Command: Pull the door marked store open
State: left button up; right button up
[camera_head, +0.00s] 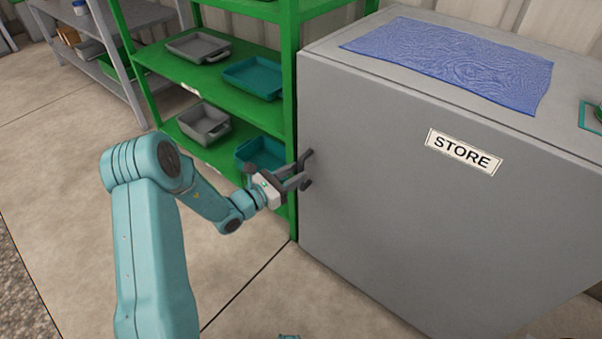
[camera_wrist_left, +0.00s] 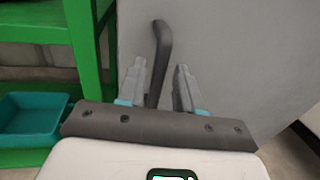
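The grey door (camera_head: 400,200) carries a white STORE label (camera_head: 464,152) and forms the front of a grey cabinet. It looks flush with the cabinet, with no gap visible. A dark handle (camera_wrist_left: 163,45) is at the door's left edge; in the head view it shows partly (camera_head: 307,154) behind my gripper. My left gripper (camera_head: 292,177) is at the handle. In the left wrist view its fingers (camera_wrist_left: 160,68) are apart, with the handle between them and narrow gaps at the sides. Whether a finger touches the handle I cannot tell.
A green shelf rack (camera_head: 290,90) with grey and teal trays stands close to the left of the cabinet. A blue cloth (camera_head: 450,60) lies on the cabinet top (camera_head: 345,40). The concrete floor (camera_head: 70,200) in front and left is clear.

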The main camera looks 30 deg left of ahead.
pick_arm(q)
jog(key=shift+x, duration=1.35)
grip_shut()
jog(key=shift+s, duration=0.1)
